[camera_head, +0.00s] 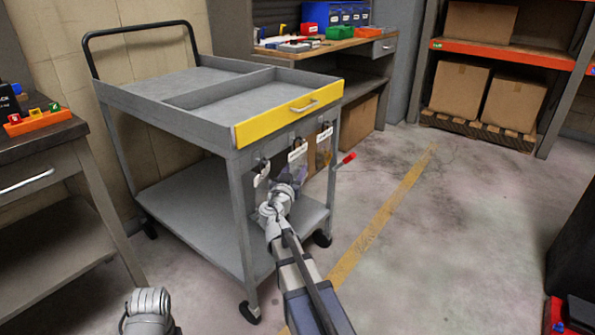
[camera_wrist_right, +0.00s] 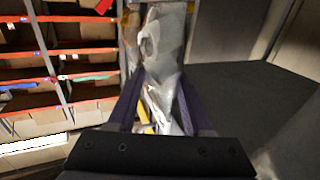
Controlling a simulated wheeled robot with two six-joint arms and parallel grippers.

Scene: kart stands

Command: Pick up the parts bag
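Clear parts bags hang in a row under the yellow front of the grey cart (camera_head: 190,128). The middle bag (camera_head: 297,158) has a white label, and its lower part is partly hidden by my right gripper (camera_head: 291,178). In the right wrist view a crinkled clear bag (camera_wrist_right: 163,50) hangs between the two dark purple fingers of my right gripper (camera_wrist_right: 163,98). The fingers stand apart on either side of the bag, with yellowish contents low in it. Another bag (camera_head: 261,171) hangs to the left and one (camera_head: 323,147) to the right. My left gripper is out of view.
A dark workbench (camera_head: 40,140) stands at the left. Shelving with cardboard boxes (camera_head: 460,88) is at the back right. The floor right of the cart is clear.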

